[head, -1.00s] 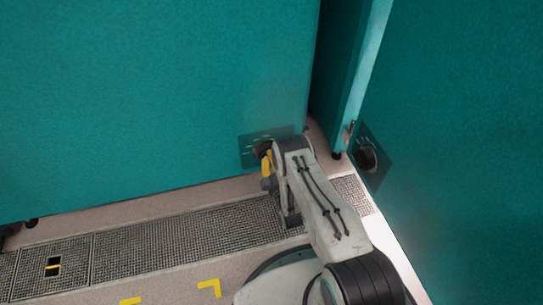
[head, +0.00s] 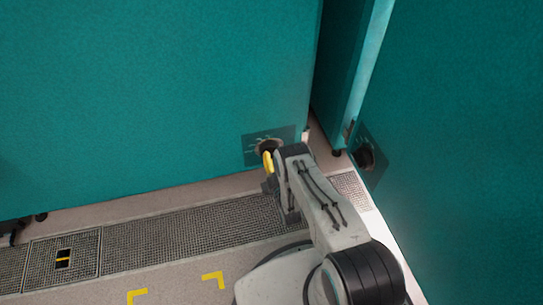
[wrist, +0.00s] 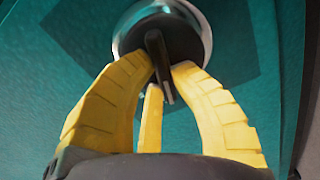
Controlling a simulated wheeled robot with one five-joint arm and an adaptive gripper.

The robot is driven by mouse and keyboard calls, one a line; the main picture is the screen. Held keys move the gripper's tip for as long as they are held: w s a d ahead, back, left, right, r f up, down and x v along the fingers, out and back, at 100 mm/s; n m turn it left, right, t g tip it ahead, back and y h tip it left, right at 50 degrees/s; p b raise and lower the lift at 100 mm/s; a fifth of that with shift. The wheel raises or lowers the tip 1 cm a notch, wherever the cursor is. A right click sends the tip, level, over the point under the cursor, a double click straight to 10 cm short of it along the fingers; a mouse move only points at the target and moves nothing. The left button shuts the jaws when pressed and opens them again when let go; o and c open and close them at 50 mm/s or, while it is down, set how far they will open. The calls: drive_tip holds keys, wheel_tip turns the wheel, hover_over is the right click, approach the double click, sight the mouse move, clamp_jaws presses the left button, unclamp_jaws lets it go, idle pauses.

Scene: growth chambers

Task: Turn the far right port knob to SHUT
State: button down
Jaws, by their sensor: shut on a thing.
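The port knob (head: 268,147) sits on a dark label plate (head: 255,150) low at the right end of the facing teal chamber. In the wrist view the knob (wrist: 158,40) has a black grip bar, slightly tilted from upright, on a round base with a silvery rim. My gripper (wrist: 163,75) has its yellow fingers closed on either side of that bar, with a third finger below. In the head view my gripper (head: 267,161) is partly hidden by my wrist. The plate's lettering is too small to read.
A second dark knob (head: 365,158) is on the teal chamber wall at right, close to my arm. A narrow gap separates the chambers. Metal floor grating (head: 190,230) runs along the facing chamber, with yellow corner marks (head: 213,280) on the floor.

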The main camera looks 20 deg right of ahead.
idle(0.5)
drive_tip(key=c, duration=1.1)
unclamp_jaws()
drive_tip(key=shift+o, duration=0.2)
drive_tip(key=shift+d+r, duration=0.1)
drive_tip(key=shift+r, duration=4.9)
